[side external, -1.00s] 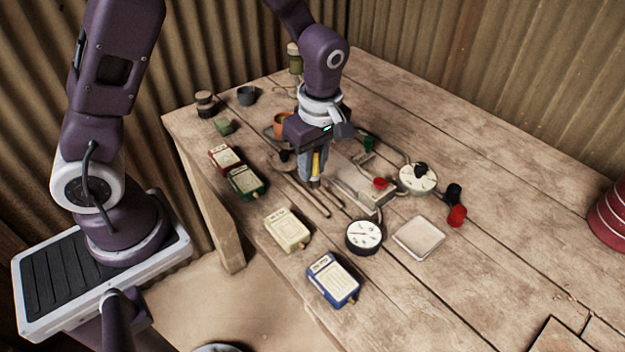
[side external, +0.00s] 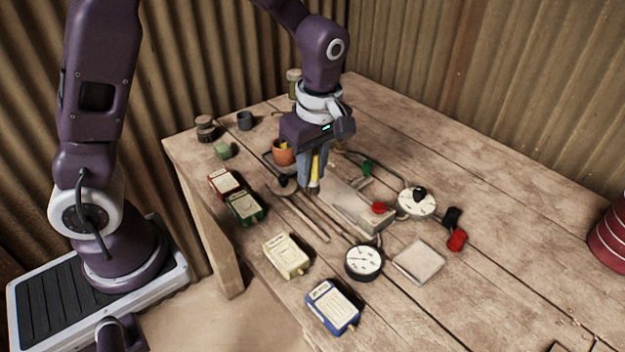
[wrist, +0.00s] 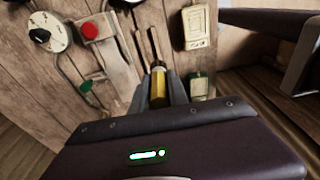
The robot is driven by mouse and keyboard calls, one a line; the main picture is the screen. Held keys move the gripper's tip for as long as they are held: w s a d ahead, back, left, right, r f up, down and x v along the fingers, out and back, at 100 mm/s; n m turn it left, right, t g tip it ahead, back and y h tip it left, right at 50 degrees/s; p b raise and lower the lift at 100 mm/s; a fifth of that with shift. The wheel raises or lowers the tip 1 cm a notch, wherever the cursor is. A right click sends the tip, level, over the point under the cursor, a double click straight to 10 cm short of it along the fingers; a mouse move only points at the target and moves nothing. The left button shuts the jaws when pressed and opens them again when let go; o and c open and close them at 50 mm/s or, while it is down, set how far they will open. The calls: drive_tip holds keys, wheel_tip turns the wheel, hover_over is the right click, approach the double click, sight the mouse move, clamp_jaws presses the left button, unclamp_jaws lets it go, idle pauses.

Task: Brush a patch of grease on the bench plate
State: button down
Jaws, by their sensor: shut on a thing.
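My gripper (side external: 312,180) is shut on a brush with a yellow handle (wrist: 158,88) and a dark collar, over the left half of the bench. The brush hangs about upright in the side view; its bristles are hard to make out. A long grey metal plate (side external: 350,205) with a red knob lies just right of the brush; it shows at upper left of centre in the wrist view (wrist: 112,58). A pale square plate (side external: 419,261) lies farther forward and right. I cannot tell which is the bench plate. No grease patch is distinguishable.
Thin rods (side external: 307,217) lie beside the brush. A terracotta pot (side external: 284,153) stands behind. Red, green, cream (side external: 287,256) and blue (side external: 333,306) boxes line the front left. Dials (side external: 364,261), cables and a red connector (side external: 457,240) lie around. The bench's right half is mostly clear.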

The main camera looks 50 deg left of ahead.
drive_tip(key=w+a, duration=0.4)
drive_tip(key=a, duration=0.7)
drive_tip(key=w+a, duration=0.5)
drive_tip(key=a, duration=0.7)
drive_tip(key=shift+s+d+f, duration=0.1)
drive_tip(key=shift+d+f, duration=0.05)
drive_tip(key=shift+f, duration=1.2)
drive_tip(key=shift+s+d+f, duration=0.1)
drive_tip(key=shift+f, duration=1.25)
drive_tip(key=shift+f, duration=0.6)
wheel_tip(320, 180, up, 7)
